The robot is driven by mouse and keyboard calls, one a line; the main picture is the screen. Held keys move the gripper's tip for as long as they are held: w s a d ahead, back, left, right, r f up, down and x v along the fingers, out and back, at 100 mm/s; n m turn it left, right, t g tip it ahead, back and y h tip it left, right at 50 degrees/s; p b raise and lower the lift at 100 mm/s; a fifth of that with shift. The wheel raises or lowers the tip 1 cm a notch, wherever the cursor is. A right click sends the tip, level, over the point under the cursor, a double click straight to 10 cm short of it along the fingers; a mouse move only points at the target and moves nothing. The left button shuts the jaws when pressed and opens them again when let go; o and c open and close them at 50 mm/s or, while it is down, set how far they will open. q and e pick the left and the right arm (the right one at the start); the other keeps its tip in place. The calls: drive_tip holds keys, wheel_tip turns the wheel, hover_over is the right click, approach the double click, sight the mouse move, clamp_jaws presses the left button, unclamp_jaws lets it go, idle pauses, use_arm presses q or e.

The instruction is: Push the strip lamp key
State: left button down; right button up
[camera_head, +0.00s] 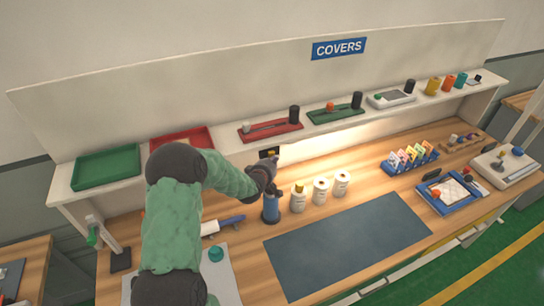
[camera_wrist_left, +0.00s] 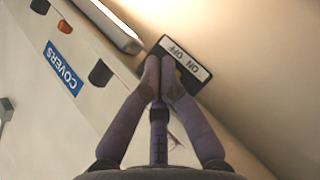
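The strip lamp key is a black switch box with a white "ON OFF" label; it shows in the left wrist view (camera_wrist_left: 187,58) and, small, under the shelf edge in the head view (camera_head: 269,152). My left gripper (camera_wrist_left: 163,72) has its two purple fingers together at the tips, with nothing between them. The tips overlap the near left part of the box, the OFF end being nearer them; I cannot tell whether they touch it. In the head view the left gripper (camera_head: 264,168) is just below the box. A pale lamp strip (camera_wrist_left: 112,25) runs beside the box, and warm light falls under the shelf.
The shelf (camera_head: 225,153) above the bench carries green and red trays (camera_head: 107,167) and several containers. A dark mat (camera_head: 348,243) lies bare on the bench.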

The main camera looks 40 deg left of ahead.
idle(0.5)
use_arm(q)
drive_tip(key=shift+w+a+b, duration=0.2)
drive_tip(key=shift+a+b, duration=0.2)
drive_tip(key=shift+b, duration=0.05)
drive_tip(key=shift+w+a+r, duration=0.1)
drive_tip(key=shift+a, duration=0.1)
idle(0.4)
drive_tip(key=shift+d, duration=0.2)
drive_tip(key=shift+s+d+b, duration=0.35)
drive_tip(key=shift+d, duration=0.1)
